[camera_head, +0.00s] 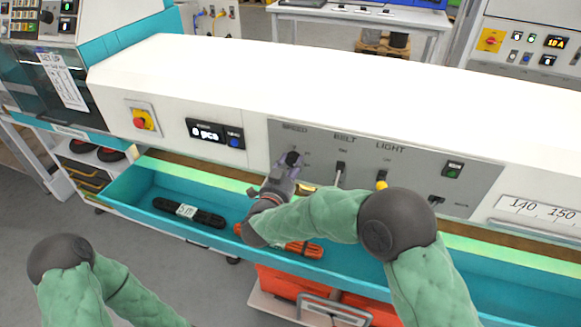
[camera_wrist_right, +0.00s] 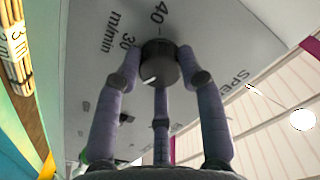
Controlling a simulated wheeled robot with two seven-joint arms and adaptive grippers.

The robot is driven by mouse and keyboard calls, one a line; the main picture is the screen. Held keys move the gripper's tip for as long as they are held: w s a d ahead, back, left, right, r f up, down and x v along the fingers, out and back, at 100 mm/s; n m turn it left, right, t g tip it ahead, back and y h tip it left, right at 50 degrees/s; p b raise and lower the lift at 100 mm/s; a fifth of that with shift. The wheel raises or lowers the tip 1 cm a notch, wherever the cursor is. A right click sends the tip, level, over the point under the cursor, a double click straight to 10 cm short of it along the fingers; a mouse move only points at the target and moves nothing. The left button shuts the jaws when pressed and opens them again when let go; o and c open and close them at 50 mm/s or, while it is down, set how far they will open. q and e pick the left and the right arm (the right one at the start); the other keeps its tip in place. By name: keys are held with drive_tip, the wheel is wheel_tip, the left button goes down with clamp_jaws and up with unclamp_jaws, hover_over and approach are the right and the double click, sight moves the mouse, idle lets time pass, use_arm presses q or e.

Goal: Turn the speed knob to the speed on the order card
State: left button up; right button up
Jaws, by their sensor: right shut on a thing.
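The dark round speed knob (camera_head: 292,158) is on the grey panel under the word SPEED. It also shows in the right wrist view (camera_wrist_right: 158,64), with a white mark on its lower left side and the printed numbers 30 and 40 beside it. My right gripper (camera_head: 290,168) is shut on the knob, its purple fingers around it in the wrist view (camera_wrist_right: 160,75). My left gripper is out of view.
On the same panel are a BELT switch (camera_head: 340,170), a yellow LIGHT switch (camera_head: 381,185) and a green button (camera_head: 453,170). A red stop button (camera_head: 140,122) and a "0 pcs" display (camera_head: 207,131) are to the left. A teal tray (camera_head: 135,197) below holds a black bundle (camera_head: 213,218).

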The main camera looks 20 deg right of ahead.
drive_tip(key=shift+s+a+f, duration=0.1)
drive_tip(key=shift+f, duration=0.4)
drive_tip(key=o, duration=1.1)
drive_tip(key=shift+o, duration=0.2)
drive_tip(key=shift+r, duration=0.25)
drive_tip(key=v, duration=1.2)
